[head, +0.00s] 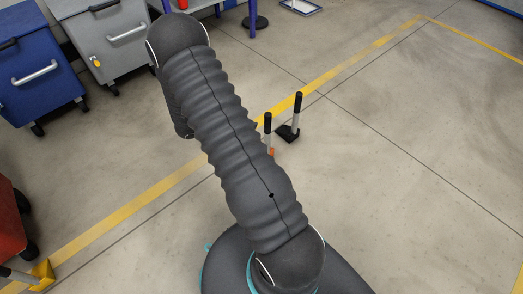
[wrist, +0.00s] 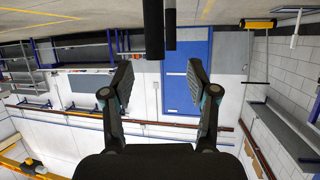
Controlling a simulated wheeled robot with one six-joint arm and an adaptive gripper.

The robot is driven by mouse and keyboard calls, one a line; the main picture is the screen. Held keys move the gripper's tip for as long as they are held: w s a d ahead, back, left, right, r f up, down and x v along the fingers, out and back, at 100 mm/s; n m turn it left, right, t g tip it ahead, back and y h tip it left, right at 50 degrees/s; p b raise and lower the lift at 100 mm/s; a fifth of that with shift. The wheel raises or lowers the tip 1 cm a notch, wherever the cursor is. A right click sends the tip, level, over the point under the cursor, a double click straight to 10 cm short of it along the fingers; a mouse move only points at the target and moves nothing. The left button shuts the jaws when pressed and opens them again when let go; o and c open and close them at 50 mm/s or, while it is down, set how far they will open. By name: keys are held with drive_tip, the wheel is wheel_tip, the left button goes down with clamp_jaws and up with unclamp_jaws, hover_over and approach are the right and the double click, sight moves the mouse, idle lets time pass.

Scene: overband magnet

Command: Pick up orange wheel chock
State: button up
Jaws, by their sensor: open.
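The orange wheel chock (head: 271,151) shows only as a small orange patch on the floor beside my arm, mostly hidden behind it. An upright handle with a black grip (head: 268,122) rises above it. A black chock (head: 288,134) with a white, black-gripped handle stands just to its right. My gripper is hidden in the head view. In the wrist view my gripper (wrist: 158,88) is open, with nothing between its fingers. Two black bars (wrist: 154,28) hang from the top edge above the fingers; they look like handle grips, but I cannot tell surely.
A blue cabinet (head: 38,72) and a grey cabinet (head: 108,36) stand at the upper left. A yellow chock (head: 43,273) lies beside a red cart (head: 10,222) at the lower left. A yellow line (head: 352,66) crosses the floor. The floor at right is clear.

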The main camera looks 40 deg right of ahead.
sight(268, 118)
drive_tip(key=shift+s+b+x, duration=0.2)
drive_tip(key=shift+b+x, duration=0.15)
drive_tip(key=shift+x, duration=2)
drive_tip(key=shift+s+b+x, duration=0.2)
drive_tip(key=shift+b+x, duration=0.1)
drive_tip(key=shift+x, duration=2.1)
clamp_jaws()
